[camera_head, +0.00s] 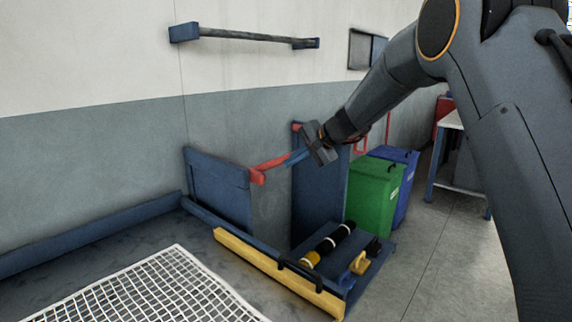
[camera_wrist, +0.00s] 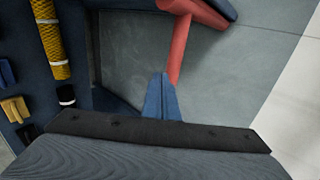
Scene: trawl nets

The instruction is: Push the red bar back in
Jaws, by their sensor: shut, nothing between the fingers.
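In the wrist view the red bar (camera_wrist: 180,45) runs from a red crosspiece at the top down to my fingertips. My gripper (camera_head: 293,158) is shut and empty, its blue fingers pointing left along the bar. My gripper's tips (camera_wrist: 163,76) overlap the bar's near end in the wrist view; I cannot tell whether they touch. Part of the bar is hidden behind my gripper.
Green (camera_head: 372,195) and blue bins stand right of the panels. A white grid (camera_head: 150,292) lies front left. A wall bar (camera_head: 245,36) is above.

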